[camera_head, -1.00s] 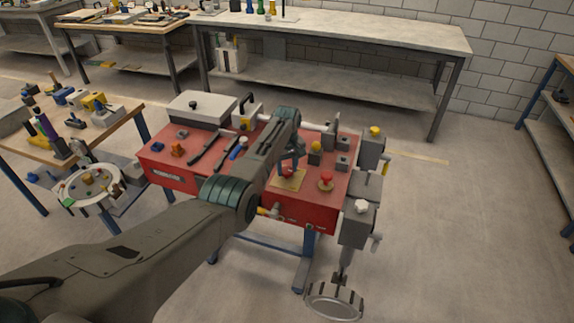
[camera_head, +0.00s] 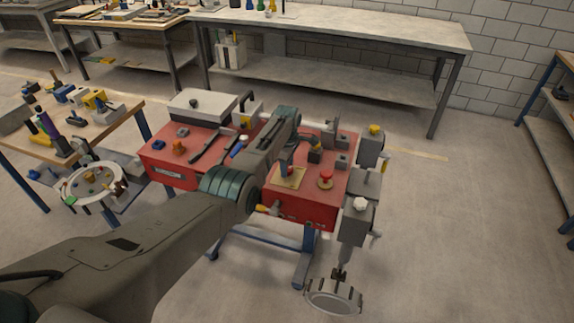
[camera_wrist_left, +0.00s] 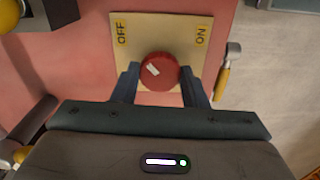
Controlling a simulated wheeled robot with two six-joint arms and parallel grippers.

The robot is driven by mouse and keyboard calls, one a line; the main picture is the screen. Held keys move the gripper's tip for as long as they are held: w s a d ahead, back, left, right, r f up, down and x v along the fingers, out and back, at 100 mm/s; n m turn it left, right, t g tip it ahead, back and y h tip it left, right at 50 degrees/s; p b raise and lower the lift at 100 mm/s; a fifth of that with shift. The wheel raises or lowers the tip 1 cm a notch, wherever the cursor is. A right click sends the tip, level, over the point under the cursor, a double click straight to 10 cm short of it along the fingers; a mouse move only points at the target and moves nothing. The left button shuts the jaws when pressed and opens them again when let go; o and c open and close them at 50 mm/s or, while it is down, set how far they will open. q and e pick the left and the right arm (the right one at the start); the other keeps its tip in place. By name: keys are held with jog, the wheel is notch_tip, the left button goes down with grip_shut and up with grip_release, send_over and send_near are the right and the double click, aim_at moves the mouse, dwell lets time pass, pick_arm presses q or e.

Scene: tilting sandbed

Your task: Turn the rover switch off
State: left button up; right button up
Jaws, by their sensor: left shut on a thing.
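The switch is a round red knob (camera_wrist_left: 159,72) with a white mark, on a cream plate (camera_wrist_left: 185,30) in the left wrist view. The plate reads OFF on its left and ON on its right. The white mark slants from upper left to lower right. My left gripper (camera_wrist_left: 160,84) has one finger on each side of the knob and is shut on it. In the head view my left gripper (camera_head: 287,165) is at the cream plate (camera_head: 292,182) on the red bench, and my arm partly hides the knob. My right gripper is not in view.
A red mushroom button (camera_head: 325,180) stands right of the plate. Grey boxes (camera_head: 357,215) with knobs and handles line the bench's right side. A yellow-handled lever (camera_wrist_left: 222,80) is close right of the plate. Dark tools (camera_head: 207,148) lie on the bench's left part. Floor at right is clear.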

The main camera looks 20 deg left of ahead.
pick_arm(q)
jog(key=shift+r+n, duration=0.1)
jog(key=shift+n, duration=0.3)
jog(key=o, duration=1)
jog(key=shift+c, duration=0.2)
notch_tip(320, 180, up, 11)
jog(key=b, duration=0.1)
jog(key=shift+b, duration=0.3)
jog(key=shift+f, duration=0.2)
